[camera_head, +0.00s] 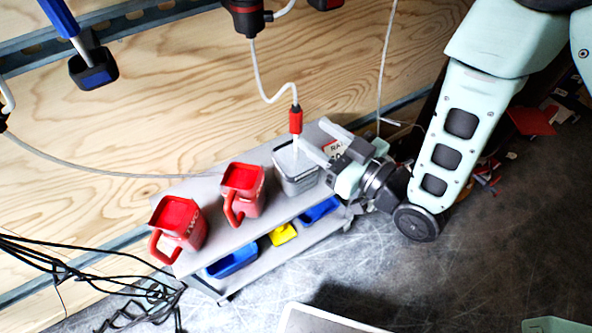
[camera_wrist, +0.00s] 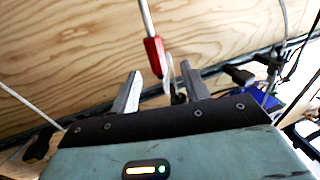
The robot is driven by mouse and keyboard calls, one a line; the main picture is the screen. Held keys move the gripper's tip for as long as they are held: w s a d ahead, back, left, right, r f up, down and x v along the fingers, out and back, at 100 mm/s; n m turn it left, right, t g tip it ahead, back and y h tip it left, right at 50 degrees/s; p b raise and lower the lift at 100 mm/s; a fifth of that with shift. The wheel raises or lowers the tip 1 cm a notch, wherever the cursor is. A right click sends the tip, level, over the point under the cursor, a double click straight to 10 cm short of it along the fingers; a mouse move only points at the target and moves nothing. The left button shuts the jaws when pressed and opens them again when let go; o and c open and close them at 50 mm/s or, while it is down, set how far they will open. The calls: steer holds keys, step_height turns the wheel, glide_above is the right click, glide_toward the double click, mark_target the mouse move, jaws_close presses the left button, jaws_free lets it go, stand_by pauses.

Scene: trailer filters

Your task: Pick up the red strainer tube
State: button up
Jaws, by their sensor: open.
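The red strainer tube (camera_head: 296,120) hangs at the end of a pale hose, with a whitish lower part pointing down at a grey container (camera_head: 297,179) on the cart. I cannot tell whether its lower end is inside the container. My gripper (camera_head: 311,132) is open just right of the tube, its two grey fingers pointing toward it. In the wrist view the red tube (camera_wrist: 153,57) shows between the fingertips of my open gripper (camera_wrist: 160,70) and slightly above them. No finger clearly touches it.
Two red jugs (camera_head: 242,187) (camera_head: 178,222) stand on the grey cart's top shelf (camera_head: 215,217). Blue bins (camera_head: 232,260) and a yellow one (camera_head: 283,234) sit below. A plywood wall (camera_head: 130,130) is behind. Another pale hose (camera_head: 384,60) hangs behind my gripper.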

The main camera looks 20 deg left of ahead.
mark_target(301, 122)
steer(key=shift+b+x, duration=0.4)
steer(key=shift+x, duration=3)
steer(key=shift+w+d, duration=0.1)
steer(key=shift+w, duration=0.1)
jaws_close()
